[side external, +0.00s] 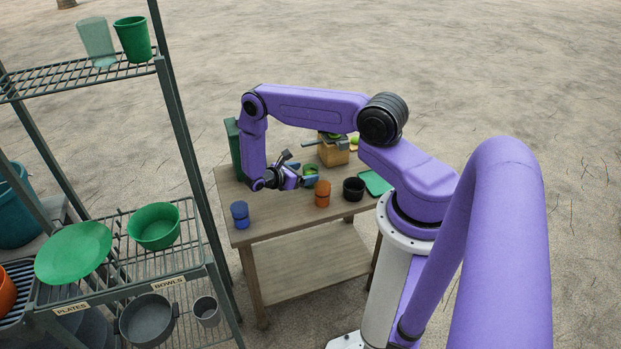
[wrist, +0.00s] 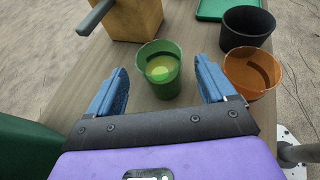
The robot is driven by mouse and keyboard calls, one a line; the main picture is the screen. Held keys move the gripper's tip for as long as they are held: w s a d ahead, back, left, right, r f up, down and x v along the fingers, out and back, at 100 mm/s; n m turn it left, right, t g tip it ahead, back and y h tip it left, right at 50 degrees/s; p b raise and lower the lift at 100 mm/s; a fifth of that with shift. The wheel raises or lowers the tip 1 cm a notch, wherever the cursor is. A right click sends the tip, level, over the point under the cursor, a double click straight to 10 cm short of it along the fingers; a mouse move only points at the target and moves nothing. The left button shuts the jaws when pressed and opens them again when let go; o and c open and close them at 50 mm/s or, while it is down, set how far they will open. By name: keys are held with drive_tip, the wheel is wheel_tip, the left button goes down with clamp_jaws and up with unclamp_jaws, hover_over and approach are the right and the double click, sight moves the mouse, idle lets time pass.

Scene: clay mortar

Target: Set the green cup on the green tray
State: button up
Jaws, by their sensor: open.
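The green cup (wrist: 158,78) stands upright on the wooden table, ahead of and between my gripper's fingers in the wrist view. A pale yellow-green patch shows inside it. In the side view the cup (side external: 311,170) is partly hidden by my gripper (side external: 309,181). My gripper (wrist: 160,92) is open, with its two blue fingers apart and nothing held between them. The green tray (side external: 376,183) lies flat on the right part of the table, partly hidden by my arm. It also shows at the top of the wrist view (wrist: 212,13).
An orange cup (side external: 322,194) and a black cup (side external: 353,189) stand close to the green cup. A blue cup (side external: 240,214) is near the front left corner. A wooden block (side external: 333,153) is at the back. A metal rack (side external: 112,265) with dishes stands left.

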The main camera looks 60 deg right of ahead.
sight(305, 173)
drive_tip(key=x, duration=0.4)
drive_tip(key=shift+f, duration=0.15)
drive_tip(key=shift+c, duration=0.3)
drive_tip(key=c, duration=1)
drive_tip(key=shift+c, duration=0.2)
